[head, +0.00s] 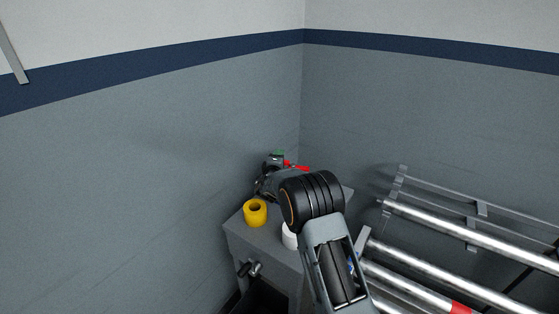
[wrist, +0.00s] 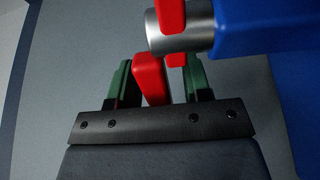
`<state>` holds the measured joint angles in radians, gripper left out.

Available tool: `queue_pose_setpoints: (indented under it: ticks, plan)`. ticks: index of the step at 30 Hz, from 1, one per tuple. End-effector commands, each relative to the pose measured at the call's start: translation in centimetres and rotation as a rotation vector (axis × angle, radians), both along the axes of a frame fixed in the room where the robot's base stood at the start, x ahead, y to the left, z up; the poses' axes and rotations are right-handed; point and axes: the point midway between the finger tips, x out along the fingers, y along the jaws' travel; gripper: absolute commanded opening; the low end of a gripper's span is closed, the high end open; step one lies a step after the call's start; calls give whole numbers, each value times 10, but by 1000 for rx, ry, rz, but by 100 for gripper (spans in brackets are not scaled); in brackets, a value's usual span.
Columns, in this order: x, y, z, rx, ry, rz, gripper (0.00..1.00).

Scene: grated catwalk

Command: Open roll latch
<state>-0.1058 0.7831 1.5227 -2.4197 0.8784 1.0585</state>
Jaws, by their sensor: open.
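My gripper (wrist: 158,70) shows in the wrist view as two green-padded fingers standing apart. A red lever (wrist: 151,82) lies between the fingers, nearer the left one, and does not look clamped. Another red part (wrist: 171,14) crosses a silver cylinder (wrist: 190,30) just beyond, beside a large blue body (wrist: 262,28). I cannot tell whether any finger touches the red lever. In the head view my gripper (head: 276,158) is mostly hidden behind my own arm, with a red part (head: 298,166) showing at its right. The rest of the latch is hidden there.
A grey stand (head: 240,236) near the wall corner carries a yellow ring (head: 255,213) and a white round item (head: 290,236), partly hidden by my arm. Metal rails (head: 470,238) fill the right side. Grey walls close in behind and at left.

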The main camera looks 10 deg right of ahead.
Motion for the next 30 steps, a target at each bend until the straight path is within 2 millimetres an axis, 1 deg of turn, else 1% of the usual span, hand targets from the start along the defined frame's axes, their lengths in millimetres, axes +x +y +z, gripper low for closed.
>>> queue_pose_setpoints:
  ticks: [4,7,11,15,21,25,30]
  plan:
    - [-4,2,0,0,0,0,45]
    - [-15,7,0,1,0,1,45]
    - [-37,18,0,0,1,2,45]
    - [-65,30,-1,0,0,2,45]
    - [-97,45,0,0,-1,2,45]
    - [-112,52,0,0,0,0,45]
    - [-123,56,0,0,0,0,45]
